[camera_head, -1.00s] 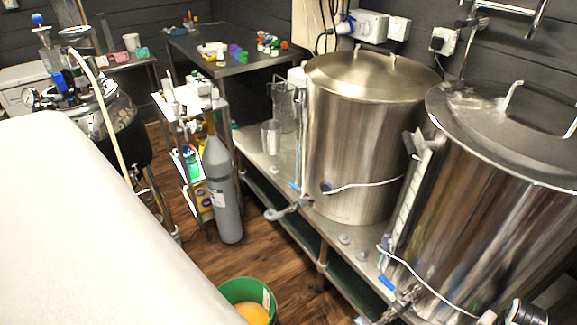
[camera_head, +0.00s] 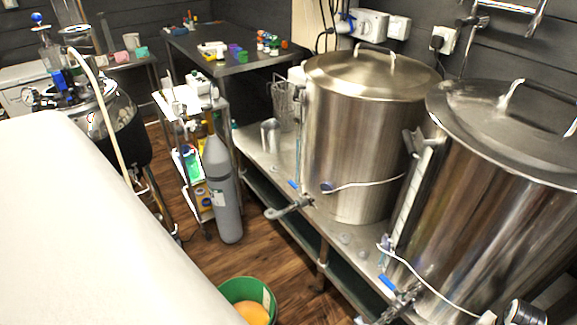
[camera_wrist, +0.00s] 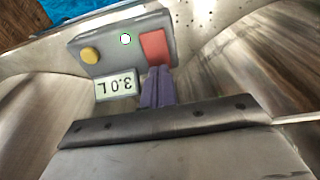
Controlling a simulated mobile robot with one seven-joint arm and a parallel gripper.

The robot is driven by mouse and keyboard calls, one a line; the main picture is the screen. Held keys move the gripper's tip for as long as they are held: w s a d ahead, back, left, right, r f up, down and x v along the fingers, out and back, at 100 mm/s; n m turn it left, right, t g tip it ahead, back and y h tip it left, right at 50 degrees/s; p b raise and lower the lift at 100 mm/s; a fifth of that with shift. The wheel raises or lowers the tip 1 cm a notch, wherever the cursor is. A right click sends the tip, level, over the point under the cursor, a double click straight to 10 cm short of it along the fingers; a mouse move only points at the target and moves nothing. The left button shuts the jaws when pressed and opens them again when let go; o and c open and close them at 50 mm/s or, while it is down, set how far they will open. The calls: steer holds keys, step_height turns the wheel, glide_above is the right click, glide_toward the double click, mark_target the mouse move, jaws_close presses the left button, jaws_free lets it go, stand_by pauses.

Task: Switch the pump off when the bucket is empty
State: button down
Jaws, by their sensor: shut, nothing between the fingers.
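In the wrist view a grey control box (camera_wrist: 112,57) carries a round yellow button (camera_wrist: 89,55), a small pale round light with a green rim (camera_wrist: 125,39) and a red rectangular button (camera_wrist: 154,46). In the head view a green bucket (camera_head: 233,290) stands on the floor with something orange (camera_head: 252,313) inside. Its lower part is cut off by the frame.
Two large steel kettles (camera_head: 365,130) (camera_head: 490,200) stand on a steel bench (camera_head: 262,158) at the right, with valves sticking out in front. A grey gas cylinder (camera_head: 222,195) stands beside a small cart. Wooden floor (camera_head: 265,245) is free between the cylinder and the bench.

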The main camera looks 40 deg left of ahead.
steer(key=shift+f, duration=0.55)
step_height(320, 180, up, 6)
steer(key=p, duration=0.5)
steer(key=shift+r, duration=0.15)
